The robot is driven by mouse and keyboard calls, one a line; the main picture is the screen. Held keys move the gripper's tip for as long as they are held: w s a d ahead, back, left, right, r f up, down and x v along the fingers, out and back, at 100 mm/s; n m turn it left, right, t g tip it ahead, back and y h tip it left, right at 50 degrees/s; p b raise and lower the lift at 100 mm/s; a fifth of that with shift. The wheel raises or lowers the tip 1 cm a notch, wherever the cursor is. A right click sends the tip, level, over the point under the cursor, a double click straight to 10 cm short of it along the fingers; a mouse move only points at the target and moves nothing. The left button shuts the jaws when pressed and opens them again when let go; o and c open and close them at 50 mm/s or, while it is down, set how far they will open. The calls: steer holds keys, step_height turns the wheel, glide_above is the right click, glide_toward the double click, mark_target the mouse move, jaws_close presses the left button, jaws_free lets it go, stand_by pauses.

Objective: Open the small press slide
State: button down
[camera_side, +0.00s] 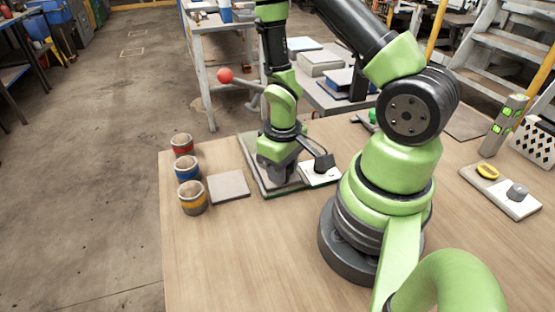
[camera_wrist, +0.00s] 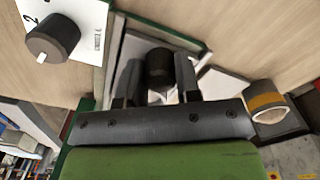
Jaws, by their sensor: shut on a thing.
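My gripper (camera_wrist: 158,70) is shut on a dark round knob (camera_wrist: 159,62), which shows between its two fingers in the wrist view. The knob seems to belong to the press slide. Around it lie pale plates and a dark green-edged base, which I take to be the press. In the side view my gripper (camera_side: 280,178) points down onto this base (camera_side: 255,168), and the knob is hidden there. A lever with a red ball (camera_side: 225,76) rises behind my wrist. How far the slide is open cannot be told.
Red (camera_side: 182,145), blue (camera_side: 188,168) and yellow-banded (camera_side: 193,198) cups stand left of a grey tile (camera_side: 228,187). Right of my gripper lies a white card (camera_side: 318,178) with a dark knob (camera_wrist: 53,38). A white plate (camera_side: 510,198) lies far right. The front left tabletop is clear.

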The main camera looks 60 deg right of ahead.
steer(key=c, duration=0.8)
jaws_free()
step_height(320, 180, up, 10)
steer(key=shift+f, duration=0.1)
steer(key=s+a+r+m+t+y, duration=0.1)
steer(key=s+a+r+t, duration=0.1)
steer(key=r, duration=0.7)
steer(key=s+a+r+t+y, duration=0.1)
steer(key=s+a+r+t, duration=0.2)
steer(key=r, duration=0.6)
steer(key=a+t, duration=0.2)
steer(key=a, duration=0.1)
steer(key=shift+a+r+m, duration=0.25)
steer(key=shift+r+m, duration=0.05)
steer(key=shift+m, duration=0.1)
